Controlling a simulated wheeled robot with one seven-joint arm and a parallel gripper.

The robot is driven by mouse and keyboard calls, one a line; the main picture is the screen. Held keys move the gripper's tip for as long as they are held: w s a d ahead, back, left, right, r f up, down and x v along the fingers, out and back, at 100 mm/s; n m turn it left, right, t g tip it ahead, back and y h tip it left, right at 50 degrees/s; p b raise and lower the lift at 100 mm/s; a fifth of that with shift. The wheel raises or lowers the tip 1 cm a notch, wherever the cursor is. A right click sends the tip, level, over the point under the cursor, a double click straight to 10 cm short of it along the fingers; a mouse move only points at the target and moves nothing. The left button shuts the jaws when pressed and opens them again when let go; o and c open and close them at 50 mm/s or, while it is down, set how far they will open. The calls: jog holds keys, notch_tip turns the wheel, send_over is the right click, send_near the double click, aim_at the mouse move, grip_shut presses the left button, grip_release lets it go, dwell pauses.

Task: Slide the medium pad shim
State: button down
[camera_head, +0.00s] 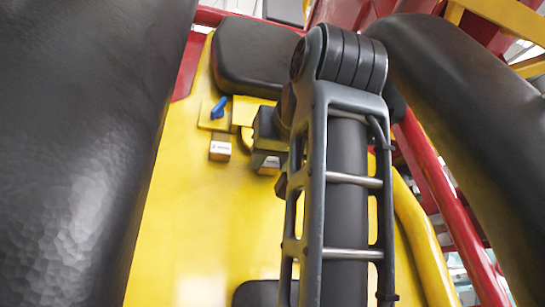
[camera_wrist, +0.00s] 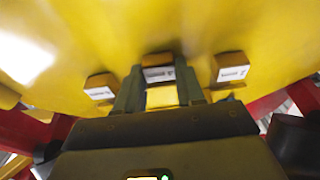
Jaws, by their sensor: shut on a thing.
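The label print is too small to read, so I cannot tell by name which is the medium pad shim. My gripper (camera_wrist: 160,92) is shut on the middle block, one finger at each side. In the head view, my gripper (camera_head: 268,138) is partly hidden by my arm. One labelled block (camera_head: 220,149) shows clear to its left, and a label (camera_head: 270,164) shows just below the gripper.
A blue lever (camera_head: 219,107) on a yellow mount stands above the clear block. A black pad (camera_head: 256,55) lies above the panel (camera_head: 190,230). Large black padded shapes flank the panel left (camera_head: 75,150) and right (camera_head: 455,130). The panel's lower left is bare.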

aim_at(267, 186)
jog(key=shift+s+f+b, duration=0.2)
jog(key=shift+f+b, duration=0.4)
jog(key=shift+f, duration=0.35)
jog(key=shift+s+f+b, duration=0.2)
jog(key=shift+f+b, duration=0.4)
jog(key=shift+f, duration=0.35)
jog(key=c, duration=0.7)
grip_release()
jog(key=shift+r, duration=0.1)
jog(key=shift+s+d+b, duration=0.3)
jog(key=shift+s, duration=1)
jog(key=shift+s+d+b, duration=0.25)
jog(key=shift+s+b, duration=0.1)
jog(key=shift+s, duration=0.9)
jog(key=shift+s+d+b, duration=0.3)
jog(key=shift+s, duration=1)
